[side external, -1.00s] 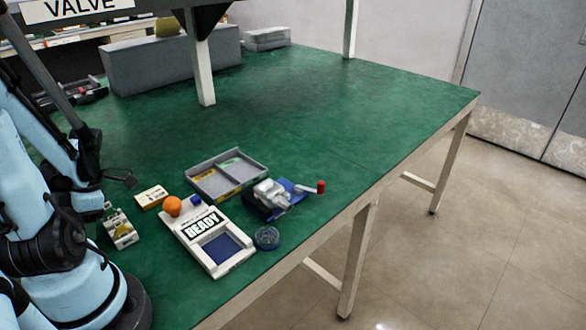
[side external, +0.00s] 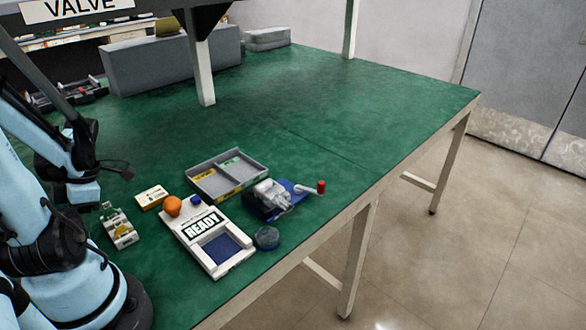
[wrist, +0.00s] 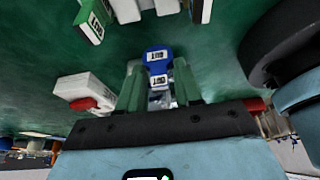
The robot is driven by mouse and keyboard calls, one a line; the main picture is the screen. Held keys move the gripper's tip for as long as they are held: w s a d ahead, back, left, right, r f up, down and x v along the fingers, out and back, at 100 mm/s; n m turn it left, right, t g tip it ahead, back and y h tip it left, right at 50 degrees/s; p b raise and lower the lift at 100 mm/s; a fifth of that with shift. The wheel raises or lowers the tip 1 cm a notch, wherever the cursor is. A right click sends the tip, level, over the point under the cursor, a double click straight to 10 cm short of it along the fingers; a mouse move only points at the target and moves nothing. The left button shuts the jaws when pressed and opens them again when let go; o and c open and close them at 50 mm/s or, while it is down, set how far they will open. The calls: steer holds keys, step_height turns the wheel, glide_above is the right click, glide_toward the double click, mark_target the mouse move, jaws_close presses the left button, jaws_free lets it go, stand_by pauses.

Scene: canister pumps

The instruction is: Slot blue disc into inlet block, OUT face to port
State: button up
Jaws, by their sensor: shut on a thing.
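In the wrist view a blue disc (wrist: 158,66) with white labels that appear to read OUT sits between the green fingers of my gripper (wrist: 160,86), which is shut on it. The disc is seen close up, above the green bench. In the side external view my arm is at the left; the fingers and the disc cannot be made out there. A small white block with yellow and green marks (side external: 119,229) stands near my arm. A white and blue device (side external: 270,196) with a red-tipped lever stands right of centre. I cannot tell which is the inlet block.
A READY tray (side external: 204,224) with a blue recess lies in front. An orange ball (side external: 172,206) and a blue knob are at its back edge. A dark round piece (side external: 267,237) is beside it. A grey divided tray (side external: 215,181) lies behind. The bench's far right is clear.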

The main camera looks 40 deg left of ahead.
step_height(320, 180, up, 2)
steer(key=shift+r, duration=0.1)
steer(key=w+d+r, duration=0.7)
steer(key=w, duration=0.2)
steer(key=r+m+t+y, duration=0.1)
steer(key=m+t+y, duration=0.3)
steer(key=m, duration=1.4)
glide_above(265, 184)
steer(key=d, duration=0.1)
steer(key=shift+d+r, duration=0.1)
steer(key=shift+r, duration=0.1)
steer(key=shift+f+y, duration=0.1)
steer(key=shift+y, duration=0.2)
steer(key=shift+f, duration=2.8)
steer(key=shift+f, duration=1.4)
